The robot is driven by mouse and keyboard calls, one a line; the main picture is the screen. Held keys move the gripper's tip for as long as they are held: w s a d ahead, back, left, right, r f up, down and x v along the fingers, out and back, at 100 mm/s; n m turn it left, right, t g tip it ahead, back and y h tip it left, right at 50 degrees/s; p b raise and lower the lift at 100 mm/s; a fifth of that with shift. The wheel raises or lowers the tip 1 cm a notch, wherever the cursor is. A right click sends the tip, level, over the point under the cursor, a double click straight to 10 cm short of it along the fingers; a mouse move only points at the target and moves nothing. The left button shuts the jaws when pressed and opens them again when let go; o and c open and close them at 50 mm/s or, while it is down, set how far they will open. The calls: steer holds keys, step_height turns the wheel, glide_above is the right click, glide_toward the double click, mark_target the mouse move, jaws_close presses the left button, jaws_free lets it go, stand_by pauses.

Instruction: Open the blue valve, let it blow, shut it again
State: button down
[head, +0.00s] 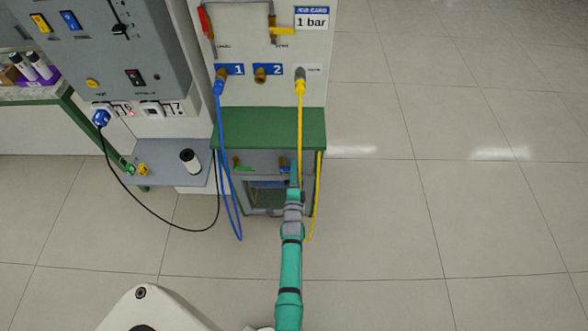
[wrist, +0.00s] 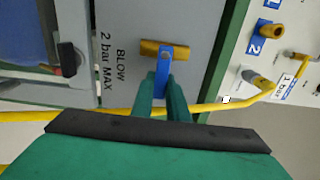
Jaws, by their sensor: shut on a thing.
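The blue valve is a blue lever (wrist: 165,67) on a brass body (wrist: 178,50) on a grey cabinet front, beside the label "BLOW 2 bar MAX" (wrist: 112,70). In the wrist view the lever points down from the brass body, square across it. My gripper (wrist: 165,88) is shut on the lever's free end, with a green finger on each side. In the head view my gripper (head: 294,172) is at the front of the small cabinet under the green top, and mostly hides the valve. Only a bit of blue shows beside it.
A yellow hose (head: 300,125) hangs close to my gripper and passes behind my fingers in the wrist view. A blue hose (head: 221,140) hangs on the left. The green cabinet top (head: 265,128) juts out above. The floor to the right is clear.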

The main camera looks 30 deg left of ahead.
steer(key=c, duration=1.7)
jaws_free()
steer(key=shift+w+d, duration=0.1)
steer(key=shift+w, duration=0.1)
steer(key=v, duration=1.1)
steer(key=shift+w, duration=0.15)
